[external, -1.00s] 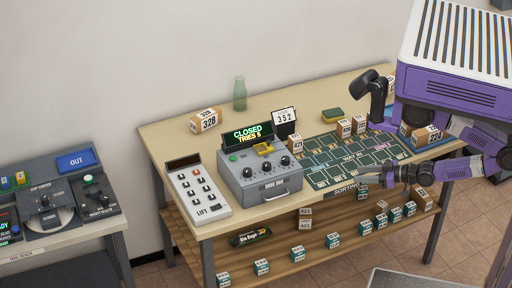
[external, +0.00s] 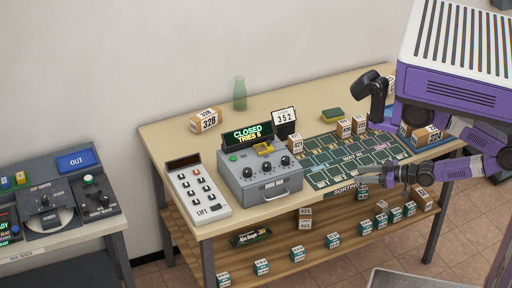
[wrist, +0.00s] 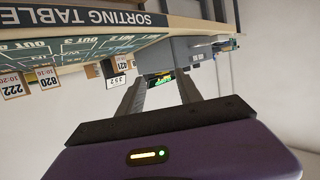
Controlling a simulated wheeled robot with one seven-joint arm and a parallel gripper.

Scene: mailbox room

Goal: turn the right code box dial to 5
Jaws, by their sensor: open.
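The code box (external: 260,181) is a grey box on the sorting table, with a lit display (external: 248,135) reading CLOSED, TRIES 5. Three dark dials sit on its sloped top; the right dial (external: 285,161) is the one nearest the table's right side. The dial settings are too small to read. My gripper (external: 372,180) is open and empty at the table's front edge, well to the right of the code box.
A card reading 352 (external: 284,116) stands behind the code box. A white LIFT keypad (external: 198,192) stands to its left.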

